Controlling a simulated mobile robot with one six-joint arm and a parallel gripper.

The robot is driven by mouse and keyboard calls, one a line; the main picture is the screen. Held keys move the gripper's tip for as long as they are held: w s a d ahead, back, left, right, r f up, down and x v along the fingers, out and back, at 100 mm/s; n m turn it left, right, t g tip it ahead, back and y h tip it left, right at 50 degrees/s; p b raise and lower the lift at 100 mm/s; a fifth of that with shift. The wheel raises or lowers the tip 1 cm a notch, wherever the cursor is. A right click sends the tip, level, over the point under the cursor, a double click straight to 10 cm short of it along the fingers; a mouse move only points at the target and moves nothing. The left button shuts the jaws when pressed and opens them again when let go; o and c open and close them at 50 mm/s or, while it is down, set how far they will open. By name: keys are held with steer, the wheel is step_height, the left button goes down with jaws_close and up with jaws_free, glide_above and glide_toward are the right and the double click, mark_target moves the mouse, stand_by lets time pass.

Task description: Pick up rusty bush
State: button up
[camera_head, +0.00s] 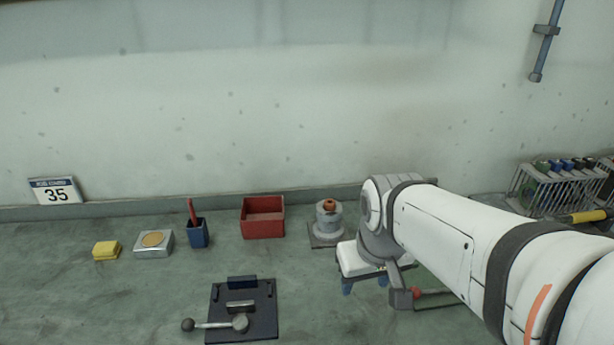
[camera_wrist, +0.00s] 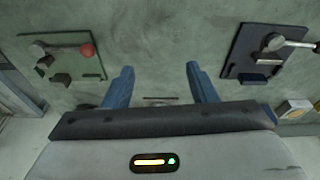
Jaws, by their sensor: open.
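A small rusty orange-brown piece (camera_head: 327,203), which looks like the rusty bush, sits on top of a round grey valve body (camera_head: 328,222). The body stands on a dark square plate near the wall, left of my arm. My gripper (camera_head: 365,284) points down, in front of and to the right of the valve body, apart from it. In the wrist view, its two blue fingers (camera_wrist: 159,85) are spread with nothing held between them. The rusty piece is not visible in the wrist view.
A dark plate with a lever (camera_head: 241,312) lies front left; a green plate with a red-knobbed lever (camera_wrist: 72,60) lies partly under my arm. A red bin (camera_head: 263,218), blue cup (camera_head: 198,233), silver box (camera_head: 153,244) and yellow block (camera_head: 106,250) stand left. A rack (camera_head: 556,188) stands right.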

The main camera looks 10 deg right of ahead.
steer(key=w+r+n+g+p, duration=0.1)
steer(key=w+r+n+p, duration=0.35)
steer(key=w, duration=1.05)
steer(key=n+g, duration=0.2)
steer(key=n, duration=0.6)
glide_toward(331, 202)
steer(key=shift+s+a+f, duration=0.15)
steer(key=shift+s+f, duration=0.1)
steer(key=shift+s, duration=0.15)
steer(key=shift+w+f+n, duration=0.2)
steer(key=shift+w+n, duration=0.05)
steer(key=shift+n, duration=0.1)
step_height(331, 202, down, 8)
steer(key=shift+r+p, duration=0.15)
steer(key=shift+p, duration=0.9)
steer(key=shift+c, duration=0.2)
jaws_close()
